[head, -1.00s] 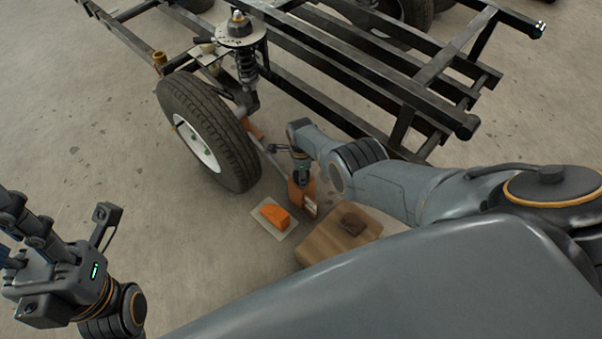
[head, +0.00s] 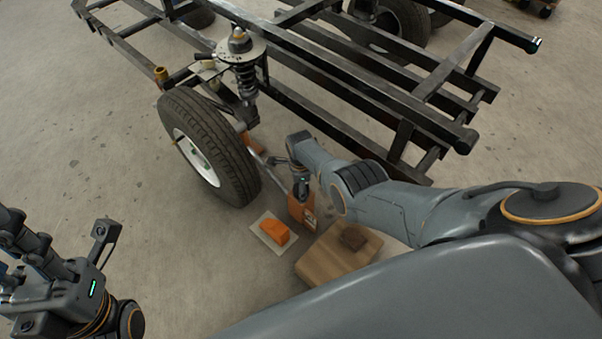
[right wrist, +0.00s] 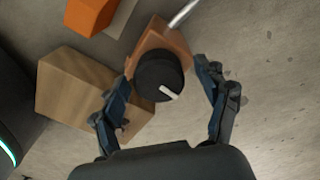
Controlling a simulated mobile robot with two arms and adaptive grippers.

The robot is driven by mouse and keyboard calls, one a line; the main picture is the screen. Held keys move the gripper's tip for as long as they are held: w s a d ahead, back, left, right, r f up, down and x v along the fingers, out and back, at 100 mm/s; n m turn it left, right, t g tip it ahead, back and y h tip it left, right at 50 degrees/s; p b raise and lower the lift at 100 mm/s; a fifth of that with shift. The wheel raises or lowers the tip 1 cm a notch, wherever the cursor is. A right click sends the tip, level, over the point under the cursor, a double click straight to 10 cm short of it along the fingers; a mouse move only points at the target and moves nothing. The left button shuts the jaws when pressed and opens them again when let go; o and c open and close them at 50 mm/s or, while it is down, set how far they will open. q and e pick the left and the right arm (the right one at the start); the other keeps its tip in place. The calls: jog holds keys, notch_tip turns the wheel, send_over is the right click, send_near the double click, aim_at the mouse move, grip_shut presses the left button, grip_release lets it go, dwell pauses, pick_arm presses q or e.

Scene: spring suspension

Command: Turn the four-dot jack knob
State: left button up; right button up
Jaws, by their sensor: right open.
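The jack is an orange body (head: 302,211) low on the floor right of the wheel. In the right wrist view its orange top (right wrist: 172,42) carries a round black knob (right wrist: 158,76) with a white pointer bar. No dots can be made out on it. My right gripper (right wrist: 163,74) is open, with one finger on each side of the knob. I cannot tell whether the fingers touch it. In the head view this gripper (head: 300,186) hangs just above the jack. My left gripper (head: 18,235) is at the left edge, far from the jack, its fingertips unclear.
An orange wedge (head: 274,232) lies on a pale mat (head: 262,242) beside the jack. A wooden block (head: 325,262) stands at the right of the jack. The wheel (head: 212,145), spring (head: 246,80) and black frame (head: 400,140) rise behind. Floor at the left is clear.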

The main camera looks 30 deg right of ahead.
notch_tip(320, 180, up, 11)
jog(key=shift+r, duration=0.15)
dwell(0.5)
dwell(0.4)
